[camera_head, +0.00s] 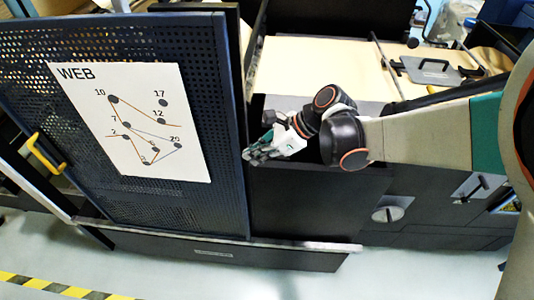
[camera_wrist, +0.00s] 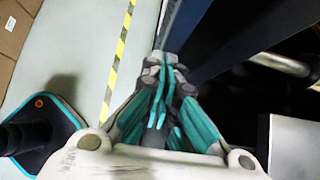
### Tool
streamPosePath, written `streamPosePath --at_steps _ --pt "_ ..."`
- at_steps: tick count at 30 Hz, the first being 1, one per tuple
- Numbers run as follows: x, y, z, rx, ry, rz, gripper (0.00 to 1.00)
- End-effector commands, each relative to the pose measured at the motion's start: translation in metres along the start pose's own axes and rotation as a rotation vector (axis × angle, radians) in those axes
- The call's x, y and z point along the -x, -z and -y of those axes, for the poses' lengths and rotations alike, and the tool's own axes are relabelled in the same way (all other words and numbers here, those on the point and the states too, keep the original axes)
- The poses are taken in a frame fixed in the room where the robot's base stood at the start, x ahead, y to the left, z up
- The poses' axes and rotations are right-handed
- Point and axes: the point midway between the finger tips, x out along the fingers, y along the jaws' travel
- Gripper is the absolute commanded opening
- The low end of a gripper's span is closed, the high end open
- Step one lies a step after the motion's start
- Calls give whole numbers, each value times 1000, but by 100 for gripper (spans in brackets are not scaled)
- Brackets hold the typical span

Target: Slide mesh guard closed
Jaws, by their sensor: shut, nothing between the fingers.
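The mesh guard (camera_head: 225,150) is a dark blue perforated panel at the left of the head view, with a white "WEB" diagram sheet (camera_head: 130,125) on it. A yellow handle (camera_head: 45,153) sits at its left side. My gripper (camera_head: 250,156) is shut and empty at the guard's right edge, in front of the dark machine opening. In the wrist view my gripper (camera_wrist: 166,62) has its fingertips together near a dark blue upright edge (camera_wrist: 185,25). I cannot tell whether the fingertips touch it.
The machine's dark front panel (camera_head: 310,205) and lower rail (camera_head: 300,246) lie below my gripper. A tan sheet (camera_head: 320,70) spreads behind it. A grey plate with a handle (camera_head: 430,68) lies at the back right. Yellow-black floor tape (camera_head: 50,287) crosses the clear floor.

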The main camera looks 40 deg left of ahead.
Motion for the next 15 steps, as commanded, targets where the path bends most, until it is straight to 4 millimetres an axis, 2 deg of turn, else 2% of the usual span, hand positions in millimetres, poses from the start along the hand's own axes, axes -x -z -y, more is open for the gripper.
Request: streamPosePath --at_steps 11,15 --pt "-1 -2 0 0 0 0 0" --pt "-9 -10 0 1 0 0 0"
